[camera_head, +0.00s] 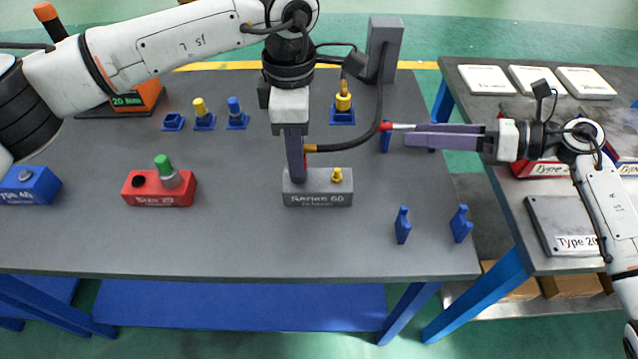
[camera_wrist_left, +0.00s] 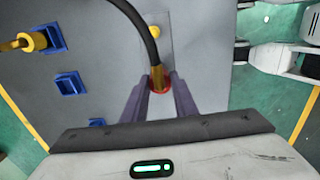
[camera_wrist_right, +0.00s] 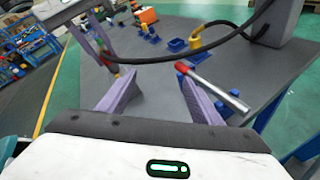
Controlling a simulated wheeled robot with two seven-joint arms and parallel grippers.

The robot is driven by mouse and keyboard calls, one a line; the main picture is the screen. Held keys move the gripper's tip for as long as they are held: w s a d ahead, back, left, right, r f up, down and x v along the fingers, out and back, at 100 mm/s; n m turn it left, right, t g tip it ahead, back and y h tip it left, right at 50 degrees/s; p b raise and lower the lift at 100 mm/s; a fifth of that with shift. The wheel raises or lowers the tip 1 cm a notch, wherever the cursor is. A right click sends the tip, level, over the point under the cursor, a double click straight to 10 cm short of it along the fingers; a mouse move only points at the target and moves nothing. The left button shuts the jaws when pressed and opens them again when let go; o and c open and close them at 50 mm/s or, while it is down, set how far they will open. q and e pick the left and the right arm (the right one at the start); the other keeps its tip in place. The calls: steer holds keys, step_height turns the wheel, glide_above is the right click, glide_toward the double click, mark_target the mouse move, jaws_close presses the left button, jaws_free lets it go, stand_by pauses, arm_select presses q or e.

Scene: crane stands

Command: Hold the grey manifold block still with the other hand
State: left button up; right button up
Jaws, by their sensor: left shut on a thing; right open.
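The grey manifold block (camera_head: 322,187), marked Series 60, sits on the grey table with a small brass fitting (camera_head: 337,175) on top. My left gripper (camera_head: 298,178) points down over the block's left half. It is shut on the red-collared end (camera_wrist_left: 159,85) of a black hose (camera_wrist_left: 150,38), with brass at the hose end (camera_wrist_left: 157,70). The fingers hide how that end meets the block. My right gripper (camera_head: 408,133) is open and level, right of the block and apart from it. A silver bar with a red tip (camera_wrist_right: 182,67) lies close to its fingertips.
The hose (camera_head: 365,138) loops to a grey post (camera_head: 384,45) at the back. Blue stands (camera_head: 403,225) are at the front right. A red Size 29 block (camera_head: 145,190) and a blue block (camera_head: 32,185) sit left. A second table (camera_head: 480,100) stands right.

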mark_target(352, 183)
steer(key=s+a+n+g, duration=0.1)
steer(key=a+n+g, duration=0.1)
steer(key=n, duration=0.1)
steer(key=s+a+f+n+g+h, duration=0.1)
steer(key=s+a+n+g, duration=0.1)
steer(key=n, duration=0.1)
steer(key=s+a+f+n+g+h, duration=0.1)
steer(key=s+a+n, duration=0.1)
steer(key=n, duration=0.2)
steer(key=shift+a+f+g, duration=0.1)
steer(key=shift+f+g, duration=0.15)
steer(key=shift+g, duration=0.15)
steer(key=shift+s+a+f, duration=0.15)
steer(key=shift+a, duration=0.1)
steer(key=shift+x, duration=4.15)
steer(key=c, duration=1.1)
